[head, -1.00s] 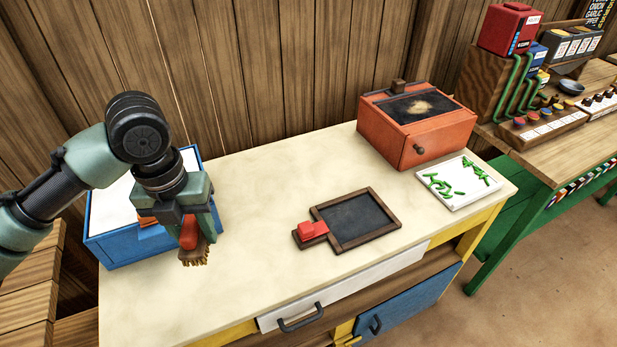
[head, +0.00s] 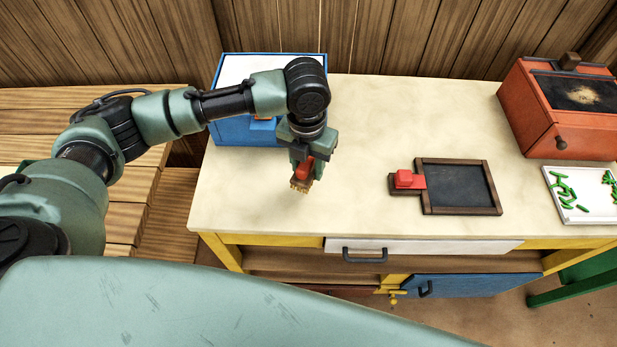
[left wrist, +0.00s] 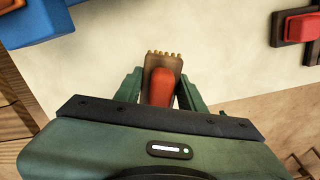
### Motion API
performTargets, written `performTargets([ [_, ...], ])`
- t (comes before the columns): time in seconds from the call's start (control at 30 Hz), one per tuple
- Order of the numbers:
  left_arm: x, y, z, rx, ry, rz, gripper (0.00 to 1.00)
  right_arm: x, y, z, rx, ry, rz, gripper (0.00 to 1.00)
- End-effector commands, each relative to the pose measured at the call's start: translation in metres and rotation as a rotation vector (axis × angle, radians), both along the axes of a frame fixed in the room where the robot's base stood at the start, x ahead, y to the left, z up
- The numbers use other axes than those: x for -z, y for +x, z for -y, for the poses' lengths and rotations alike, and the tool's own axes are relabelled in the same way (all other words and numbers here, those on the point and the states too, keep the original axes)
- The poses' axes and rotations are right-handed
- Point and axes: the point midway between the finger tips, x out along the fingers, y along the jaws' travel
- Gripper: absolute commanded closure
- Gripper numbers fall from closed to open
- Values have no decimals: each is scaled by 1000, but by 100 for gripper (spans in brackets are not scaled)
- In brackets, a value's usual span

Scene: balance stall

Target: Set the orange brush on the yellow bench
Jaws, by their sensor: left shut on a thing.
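My left gripper (head: 303,167) is shut on a brush (head: 300,185) with a red-orange handle, a brown head and tan bristles. The bristles point down over the left part of the bench. In the left wrist view the brush (left wrist: 162,82) sits between the two green fingers, with the cream top behind it. I cannot tell whether the bristles touch the top. The bench (head: 345,185) has a cream top and a yellow frame. My right gripper is not in view.
A blue box (head: 232,129) stands behind the gripper. A dark framed slate (head: 458,186) with a red block (head: 407,179) lies right of it. An orange box (head: 560,115) and a white tray (head: 583,217) with green pieces are at the right. The top between brush and slate is clear.

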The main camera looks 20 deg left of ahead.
Motion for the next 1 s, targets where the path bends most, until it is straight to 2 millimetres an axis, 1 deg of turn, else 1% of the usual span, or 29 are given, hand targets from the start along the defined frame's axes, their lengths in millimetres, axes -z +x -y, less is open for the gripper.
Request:
performTargets([
  [0.03, 8, -1, 0, 1, 0, -2, 98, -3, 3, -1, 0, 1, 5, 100],
  [0.1, 18, 0, 0, 1, -1, 0, 98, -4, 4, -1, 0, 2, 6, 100],
  [0.33, 34, 0, 0, 0, -1, 0, 98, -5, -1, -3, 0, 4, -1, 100],
  [0.53, 63, 0, 0, 0, 0, -1, 98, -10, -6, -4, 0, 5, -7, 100],
  [0.6, 68, 0, 0, 1, -1, 2, 98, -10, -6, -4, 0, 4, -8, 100],
  [0.87, 69, 0, 0, 1, -1, 2, 98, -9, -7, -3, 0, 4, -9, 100],
  [0.9, 70, 0, 0, 1, -1, 2, 58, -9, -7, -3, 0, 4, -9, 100],
  [0.97, 70, 0, 0, 1, -1, 2, 41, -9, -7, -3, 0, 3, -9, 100],
  [1.0, 70, 0, 0, 1, -1, 2, 39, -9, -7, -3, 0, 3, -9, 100],
])
